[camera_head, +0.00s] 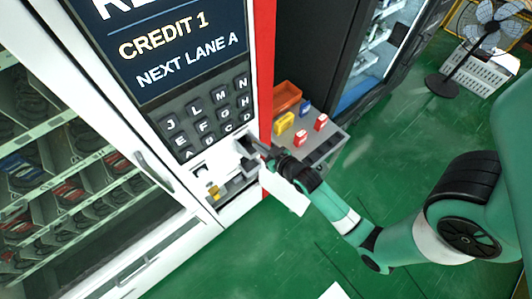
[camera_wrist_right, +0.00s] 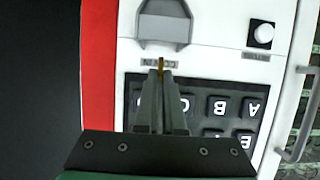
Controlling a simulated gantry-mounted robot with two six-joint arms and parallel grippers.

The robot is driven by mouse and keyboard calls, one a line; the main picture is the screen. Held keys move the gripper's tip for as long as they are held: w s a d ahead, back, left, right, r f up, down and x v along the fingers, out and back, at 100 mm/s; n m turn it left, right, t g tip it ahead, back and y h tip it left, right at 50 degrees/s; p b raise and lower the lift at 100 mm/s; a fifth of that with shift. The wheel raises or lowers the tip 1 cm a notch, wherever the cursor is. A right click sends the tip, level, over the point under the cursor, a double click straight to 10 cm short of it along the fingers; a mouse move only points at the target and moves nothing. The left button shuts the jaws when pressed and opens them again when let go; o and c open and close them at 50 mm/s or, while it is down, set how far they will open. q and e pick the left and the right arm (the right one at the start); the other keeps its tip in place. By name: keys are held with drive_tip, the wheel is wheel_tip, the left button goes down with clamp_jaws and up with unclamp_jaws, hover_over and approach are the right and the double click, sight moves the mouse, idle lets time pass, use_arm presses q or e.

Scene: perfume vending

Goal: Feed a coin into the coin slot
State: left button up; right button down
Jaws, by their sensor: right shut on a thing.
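The vending machine's white panel (camera_head: 225,165) stands at left centre, with its display reading "CREDIT 1" and "NEXT LANE A". My right gripper (camera_head: 252,146) is at this panel, just right of the keypad. In the right wrist view my right gripper (camera_wrist_right: 161,78) is shut on a thin gold coin (camera_wrist_right: 161,65), seen edge-on between the fingertips. The coin's end overlaps the small "COIN IN" label (camera_wrist_right: 148,62). A grey hooded fitting (camera_wrist_right: 165,22) lies just beyond. I cannot tell whether the coin touches the slot. My left gripper is not in view.
The keypad (camera_head: 208,119) is close beside the gripper. A small yellow thing (camera_head: 214,190) sits on the panel's lower ledge. A grey side stand (camera_head: 325,150) holds an orange tray (camera_head: 286,96) and yellow and red boxes. A fan (camera_head: 490,28) stands far right. The green floor is mostly clear.

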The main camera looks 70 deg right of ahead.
drive_tip(key=shift+w+d+f+b, duration=0.3)
drive_tip(key=shift+w+f+b, duration=0.25)
drive_tip(key=shift+f, duration=0.15)
drive_tip(key=shift+w+d+f+b, duration=0.3)
drive_tip(key=shift+w+f+b, duration=0.2)
drive_tip(key=shift+f, duration=0.15)
drive_tip(key=c, duration=0.9)
unclamp_jaws()
drive_tip(key=shift+c, duration=0.2)
drive_tip(key=v, duration=1.1)
drive_tip(key=shift+s+a+r+p, duration=0.15)
drive_tip(key=shift+s+r+p, duration=0.1)
drive_tip(key=shift+p, duration=0.15)
